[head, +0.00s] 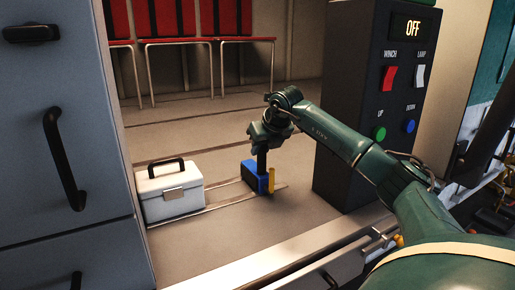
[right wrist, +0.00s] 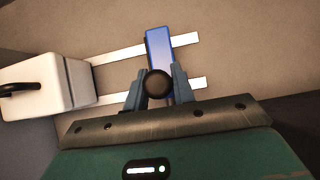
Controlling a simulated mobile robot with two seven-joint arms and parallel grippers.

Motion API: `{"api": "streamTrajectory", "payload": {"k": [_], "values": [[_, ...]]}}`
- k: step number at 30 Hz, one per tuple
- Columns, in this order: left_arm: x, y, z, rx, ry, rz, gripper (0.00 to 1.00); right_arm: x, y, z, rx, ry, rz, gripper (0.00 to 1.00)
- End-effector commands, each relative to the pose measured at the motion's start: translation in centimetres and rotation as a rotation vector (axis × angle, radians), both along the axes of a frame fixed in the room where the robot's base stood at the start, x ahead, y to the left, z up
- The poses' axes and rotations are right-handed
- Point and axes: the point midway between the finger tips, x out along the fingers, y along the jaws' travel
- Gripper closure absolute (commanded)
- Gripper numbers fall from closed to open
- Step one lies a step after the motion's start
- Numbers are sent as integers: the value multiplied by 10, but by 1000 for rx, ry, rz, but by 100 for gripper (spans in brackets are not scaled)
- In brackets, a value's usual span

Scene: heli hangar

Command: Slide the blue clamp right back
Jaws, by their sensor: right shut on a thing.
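The blue clamp (head: 250,174) sits across two pale rails (head: 222,203) on the floor, just right of a white box. It has a yellow part (head: 271,180) at its right side and a dark upright post with a round knob. My right gripper (head: 263,152) comes down from above and is shut on the post. In the right wrist view, the fingers (right wrist: 157,88) close around the dark round knob, and the blue body (right wrist: 159,45) reaches beyond them over the rails (right wrist: 187,84). My left gripper is not in view.
The white box (head: 170,194) with a dark handle stands close left of the clamp, over the rails. A dark control panel (head: 350,110) with switches stands to the right. Grey drawers (head: 62,150) fill the left edge. Red seats (head: 205,42) are at the back.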

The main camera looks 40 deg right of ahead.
Motion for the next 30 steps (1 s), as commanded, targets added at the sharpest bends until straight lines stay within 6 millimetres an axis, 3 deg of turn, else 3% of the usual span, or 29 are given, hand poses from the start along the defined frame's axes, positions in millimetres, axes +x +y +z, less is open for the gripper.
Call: {"api": "streamTrajectory", "payload": {"k": [23,24,30], "values": [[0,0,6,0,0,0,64,-10,-39,0,-2,2,-3,98],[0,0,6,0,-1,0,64,-9,-38,0,-2,2,-2,72],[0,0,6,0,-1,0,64,-9,-37,0,-2,0,-1,55]]}}
